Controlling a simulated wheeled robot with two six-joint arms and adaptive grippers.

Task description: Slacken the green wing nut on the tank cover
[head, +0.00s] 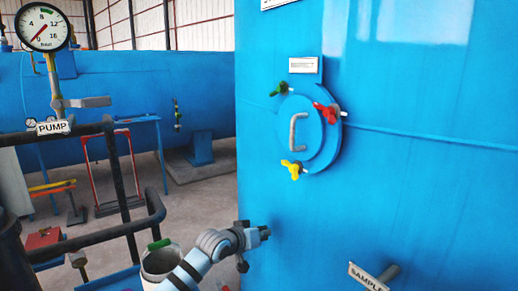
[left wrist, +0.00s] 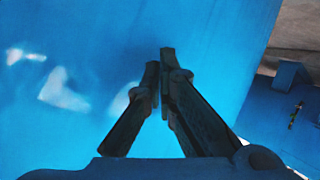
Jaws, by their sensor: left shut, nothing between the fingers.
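The green wing nut (head: 281,89) is at the upper left of the round tank cover (head: 318,138) on the blue tank wall. A red wing nut (head: 326,112) is at the cover's right and a yellow wing nut (head: 293,169) at its bottom. A grey C-shaped handle (head: 294,132) is on the cover. My left gripper (head: 264,233) is below and left of the cover, apart from it, close in front of the tank. In the left wrist view its fingers (left wrist: 159,62) are shut and empty, facing bare blue wall. My right gripper is not in view.
A pressure gauge (head: 44,28) and a PUMP sign (head: 54,127) stand at the left, with dark railings (head: 125,185) below. A SAMPLE sign (head: 367,277) with a grey stub sticks out at the lower right. The wall between gripper and cover is bare.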

